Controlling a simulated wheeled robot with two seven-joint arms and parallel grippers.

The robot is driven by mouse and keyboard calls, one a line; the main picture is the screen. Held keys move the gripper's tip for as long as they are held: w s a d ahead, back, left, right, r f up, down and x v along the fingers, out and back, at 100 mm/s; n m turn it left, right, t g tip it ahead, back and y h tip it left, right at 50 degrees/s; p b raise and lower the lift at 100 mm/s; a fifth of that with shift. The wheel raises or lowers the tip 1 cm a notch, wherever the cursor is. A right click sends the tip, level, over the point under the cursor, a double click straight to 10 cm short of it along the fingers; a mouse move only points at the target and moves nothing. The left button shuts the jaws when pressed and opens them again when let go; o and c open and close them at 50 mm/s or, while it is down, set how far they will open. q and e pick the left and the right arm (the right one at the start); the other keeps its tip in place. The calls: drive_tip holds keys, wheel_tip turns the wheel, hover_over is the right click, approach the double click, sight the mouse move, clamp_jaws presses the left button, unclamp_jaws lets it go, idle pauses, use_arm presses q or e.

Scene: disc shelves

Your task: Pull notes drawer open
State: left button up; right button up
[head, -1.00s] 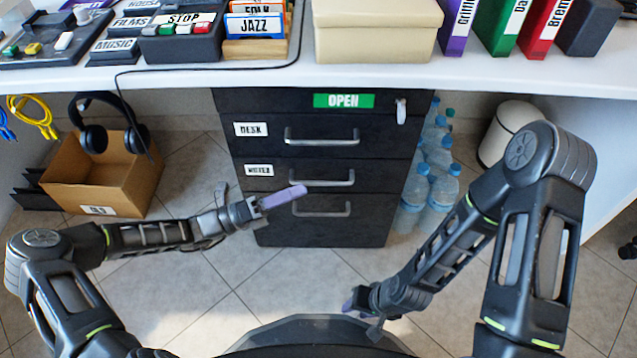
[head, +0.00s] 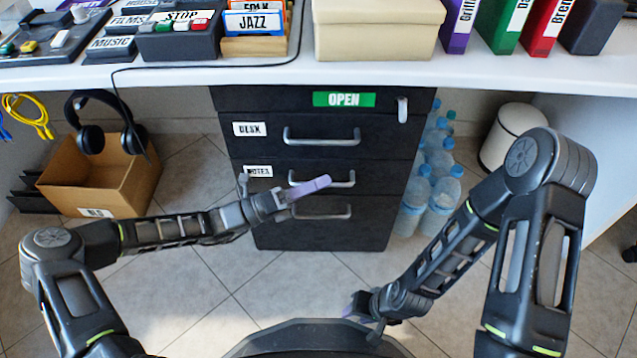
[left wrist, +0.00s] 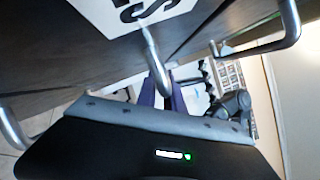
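The notes drawer (head: 238,172) is the dark drawer with the NOTES label (head: 258,171), below the desk drawer. It looks flush with the dark front. Its metal bar handle (head: 338,178) is partly covered by my left gripper (head: 312,187), whose purple fingers reach across its left part. In the left wrist view, two purple fingers (left wrist: 166,98) show with a gap between them, and a metal handle (left wrist: 153,60) hangs close in front of them. I cannot tell whether they touch. My right gripper (head: 352,306) is low in front of the cabinet, away from it, its opening unclear.
The desk drawer (head: 260,150) is above, and another drawer (head: 290,235) with a handle is below. Water bottles (head: 432,185) stand right of the cabinet. A cardboard box (head: 100,180) with headphones (head: 90,135) is left. The white desk top (head: 200,75) overhangs.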

use_arm(q)
clamp_jaws()
idle(0.9)
use_arm(e)
drive_tip(key=shift+r, duration=0.1)
